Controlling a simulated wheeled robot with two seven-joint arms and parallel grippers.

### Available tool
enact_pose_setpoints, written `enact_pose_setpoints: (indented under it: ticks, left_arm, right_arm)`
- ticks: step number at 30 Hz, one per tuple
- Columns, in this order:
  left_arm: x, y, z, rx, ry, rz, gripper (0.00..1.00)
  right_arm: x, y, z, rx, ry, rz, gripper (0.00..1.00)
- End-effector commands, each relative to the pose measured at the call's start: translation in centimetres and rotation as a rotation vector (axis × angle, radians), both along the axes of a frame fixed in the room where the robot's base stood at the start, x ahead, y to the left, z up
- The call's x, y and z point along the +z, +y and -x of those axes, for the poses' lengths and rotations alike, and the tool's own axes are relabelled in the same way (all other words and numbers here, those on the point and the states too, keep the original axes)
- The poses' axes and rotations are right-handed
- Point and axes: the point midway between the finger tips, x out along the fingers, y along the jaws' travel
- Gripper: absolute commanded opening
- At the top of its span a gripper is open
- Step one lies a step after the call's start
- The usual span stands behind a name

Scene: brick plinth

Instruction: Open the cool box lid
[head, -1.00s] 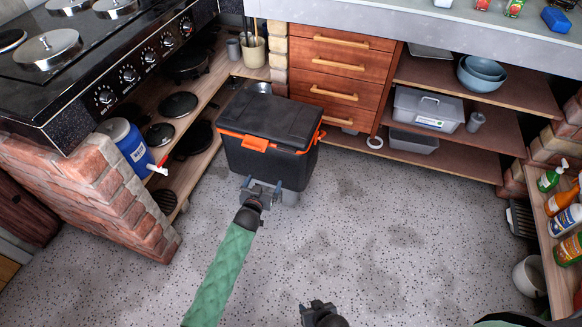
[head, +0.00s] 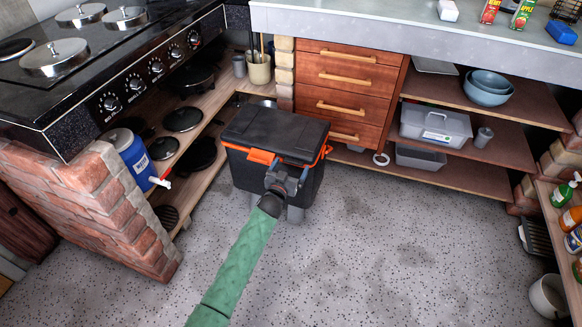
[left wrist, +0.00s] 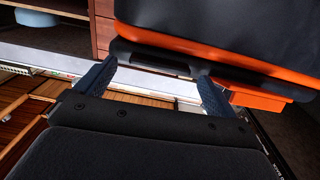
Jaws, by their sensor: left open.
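The cool box (head: 262,178) stands on the floor, dark grey with an orange rim and an orange front latch (head: 262,157). Its black lid (head: 275,130) lies flat and looks closed. My left gripper (head: 289,178) is at the upper front of the box, just right of the latch. In the left wrist view, its two blue-grey fingers (left wrist: 158,70) are spread, with nothing held between them. There the lid's dark edge (left wrist: 150,52) lies just beyond the fingertips, and the latch (left wrist: 268,98) shows beside the right finger. Contact cannot be told. My right gripper is out of view.
A stove (head: 110,60) on a brick plinth (head: 85,205) stands at left, with a blue drink cooler (head: 133,158) on the shelf below. Wooden drawers (head: 340,105) and open shelves (head: 455,165) are behind and right of the box. The floor (head: 400,260) in front is clear.

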Motion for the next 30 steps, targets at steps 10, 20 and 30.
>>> enact_pose_setpoints:
  ticks: [10,20,30]
  left_arm:
    - [-0.03,-0.37,-1.07,0.000,0.001,0.001,0.95]
    - [-0.03,-0.37,-1.05,0.000,0.001,0.001,0.53]
    - [0.23,-0.37,-1.05,0.000,0.005,-0.002,0.32]
  right_arm:
    - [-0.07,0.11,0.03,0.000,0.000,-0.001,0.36]
    - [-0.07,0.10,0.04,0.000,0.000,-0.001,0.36]
    - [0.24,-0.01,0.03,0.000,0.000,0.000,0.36]
